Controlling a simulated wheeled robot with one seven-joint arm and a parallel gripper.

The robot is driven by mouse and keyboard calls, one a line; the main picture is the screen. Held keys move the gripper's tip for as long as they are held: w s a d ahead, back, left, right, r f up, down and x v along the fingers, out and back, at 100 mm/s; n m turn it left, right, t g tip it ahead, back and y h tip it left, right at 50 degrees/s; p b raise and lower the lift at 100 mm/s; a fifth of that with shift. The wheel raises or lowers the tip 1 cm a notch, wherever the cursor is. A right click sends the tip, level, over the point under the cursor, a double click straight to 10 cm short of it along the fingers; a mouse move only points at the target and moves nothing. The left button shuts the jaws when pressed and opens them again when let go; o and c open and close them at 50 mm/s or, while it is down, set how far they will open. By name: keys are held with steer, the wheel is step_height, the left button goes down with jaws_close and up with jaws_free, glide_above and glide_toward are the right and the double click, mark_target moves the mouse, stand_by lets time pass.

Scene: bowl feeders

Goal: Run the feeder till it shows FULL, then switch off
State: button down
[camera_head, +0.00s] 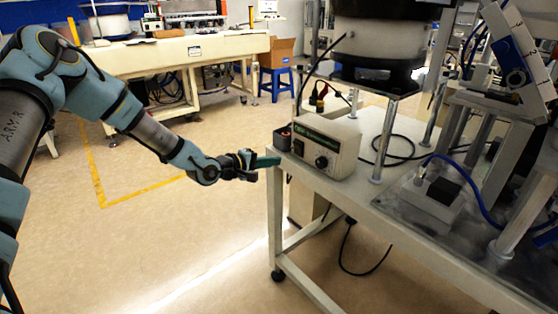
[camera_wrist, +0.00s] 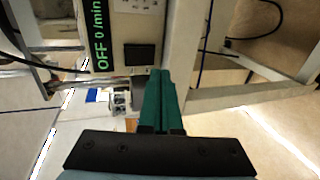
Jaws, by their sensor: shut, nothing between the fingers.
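The feeder's bowl unit (camera_head: 385,45) stands on short posts above the white table. In the wrist view a black display (camera_wrist: 98,35) reads "OFF 0 /min" in green, turned sideways. A black switch (camera_wrist: 138,55) sits beside it on a light panel (camera_wrist: 140,30). My gripper (camera_head: 276,160) is shut and empty at the table's left corner, left of the control box. Its green fingers (camera_wrist: 161,74) end close to the switch; I cannot tell whether they touch anything.
A small dark box (camera_head: 283,138) stands left of the control box. A fixture with a blue hose (camera_head: 437,195) is on the table (camera_head: 405,255) at right. Cables hang below. The floor (camera_head: 165,245) at left is clear; another bench (camera_head: 180,50) stands behind.

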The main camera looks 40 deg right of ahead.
steer(key=a+b, duration=0.1)
steer(key=a, duration=0.6)
steer(key=shift+w, duration=0.15)
steer(key=w+a+r+m+t+y, duration=0.1)
steer(key=w+a+y, duration=0.25)
steer(key=a, duration=0.65)
steer(key=w+a+t+y, duration=0.2)
steer(key=w+a+y, duration=0.15)
steer(key=a, duration=0.75)
steer(key=w+a+r+m+t+y, duration=0.1)
steer(key=w+a+y, duration=0.25)
steer(key=a, duration=0.65)
steer(key=s+a+r+y, duration=0.1)
steer(key=s+a+r, duration=0.2)
steer(key=a, duration=0.3)
steer(key=s+a+r+n+g+y+p, duration=0.1)
steer(key=s+a+r, duration=0.1)
steer(key=s+a, duration=0.3)
steer(key=s+a+r+y, duration=0.2)
steer(key=s+a+r, duration=0.1)
steer(key=a, duration=0.4)
steer(key=shift+s+r+g+p, duration=0.3)
steer(key=shift+s+r, duration=0.05)
steer(key=shift+s, duration=0.05)
